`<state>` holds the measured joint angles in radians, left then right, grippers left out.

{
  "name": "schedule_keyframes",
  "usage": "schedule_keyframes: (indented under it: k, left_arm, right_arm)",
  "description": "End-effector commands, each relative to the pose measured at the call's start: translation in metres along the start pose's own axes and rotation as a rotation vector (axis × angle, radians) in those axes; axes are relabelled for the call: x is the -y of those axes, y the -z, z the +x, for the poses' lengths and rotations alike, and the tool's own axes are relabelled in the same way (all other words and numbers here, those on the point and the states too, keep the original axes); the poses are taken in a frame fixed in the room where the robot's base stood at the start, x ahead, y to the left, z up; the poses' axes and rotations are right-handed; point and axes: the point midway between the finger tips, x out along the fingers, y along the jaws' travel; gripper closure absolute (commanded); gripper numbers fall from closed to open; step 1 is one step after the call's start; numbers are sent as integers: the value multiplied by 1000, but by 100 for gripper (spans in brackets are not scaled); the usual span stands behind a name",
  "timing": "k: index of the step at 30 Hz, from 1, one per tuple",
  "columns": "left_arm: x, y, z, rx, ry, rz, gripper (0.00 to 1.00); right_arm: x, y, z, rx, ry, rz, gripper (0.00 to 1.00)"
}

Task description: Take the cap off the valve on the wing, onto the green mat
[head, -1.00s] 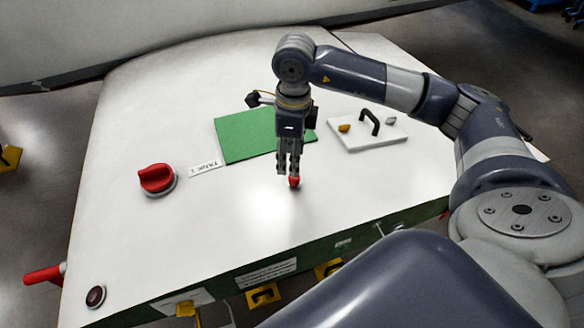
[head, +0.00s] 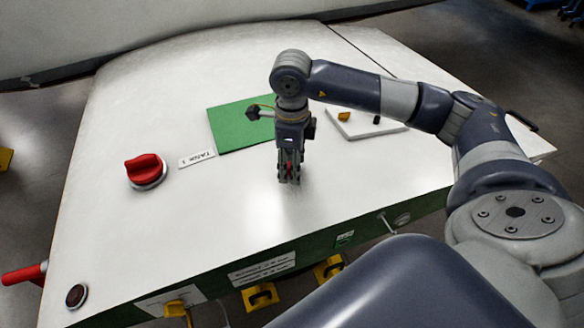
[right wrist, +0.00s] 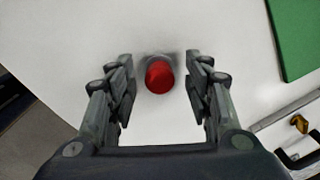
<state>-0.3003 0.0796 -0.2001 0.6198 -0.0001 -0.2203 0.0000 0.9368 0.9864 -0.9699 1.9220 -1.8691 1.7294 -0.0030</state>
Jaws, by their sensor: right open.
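The small red cap (right wrist: 159,76) sits on a grey fitting (right wrist: 153,57) on the white wing surface (head: 225,215). In the head view the cap (head: 289,167) is mostly hidden by the fingers. My right gripper (head: 289,181) points down over it and is open. In the right wrist view its fingers (right wrist: 159,62) stand on either side of the cap, with a gap on each side. The green mat (head: 232,127) lies flat behind the gripper and also shows at the right wrist view's upper right (right wrist: 299,35). My left gripper is in neither view.
A large red knob (head: 145,169) and a "TANK 1" label (head: 197,159) are left of the gripper. A white board (head: 372,130) with a yellow piece (head: 344,117) lies to its right, partly hidden by my arm. The near wing surface is clear.

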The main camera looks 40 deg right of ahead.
Motion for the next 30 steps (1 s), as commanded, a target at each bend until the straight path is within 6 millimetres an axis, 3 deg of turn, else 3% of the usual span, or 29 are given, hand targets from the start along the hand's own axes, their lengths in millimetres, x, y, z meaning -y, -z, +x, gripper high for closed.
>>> schedule_keyframes:
  k: [30]
  left_arm:
    - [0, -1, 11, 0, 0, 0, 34]
  right_arm:
    - [0, 0, 3, 1, 1, 0, 53]
